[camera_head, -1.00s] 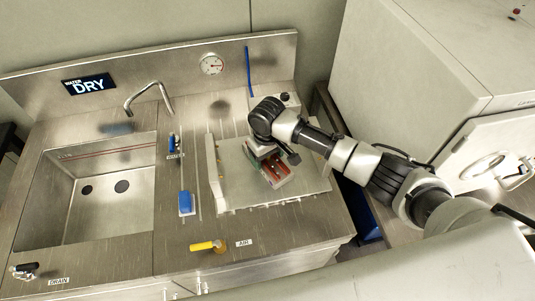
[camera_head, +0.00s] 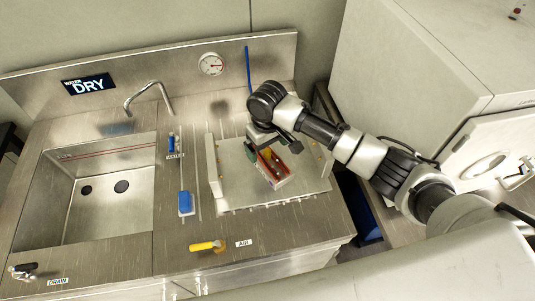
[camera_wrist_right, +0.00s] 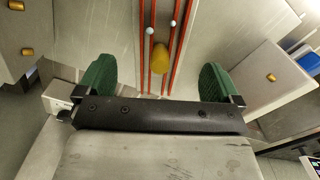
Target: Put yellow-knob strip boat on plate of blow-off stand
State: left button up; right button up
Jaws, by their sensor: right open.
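The strip boat (camera_head: 277,174), with red rails and a yellow knob, lies on the plate (camera_head: 236,185) of the blow-off stand, between its side walls. In the right wrist view the yellow knob (camera_wrist_right: 160,57) stands between the boat's red rails (camera_wrist_right: 175,45). My right gripper (camera_head: 262,151) is above the back end of the boat. Its green finger pads (camera_wrist_right: 158,80) are wide apart, one on each side of the knob and clear of it. The gripper hides part of the boat's back end in the head view. My left gripper is not in view.
Upright walls (camera_head: 212,167) flank the plate. A blue block (camera_head: 185,203) and the yellow AIR handle (camera_head: 206,246) are nearby on the steel counter. A sink (camera_head: 110,195) with a faucet (camera_head: 149,97) is to the left. A large pale machine (camera_head: 430,70) stands to the right.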

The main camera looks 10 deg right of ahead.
aim_at(267, 151)
notch_tip(267, 151, up, 8)
jog(key=shift+f+b, duration=0.25)
jog(key=shift+b, duration=0.05)
dwell(0.4)
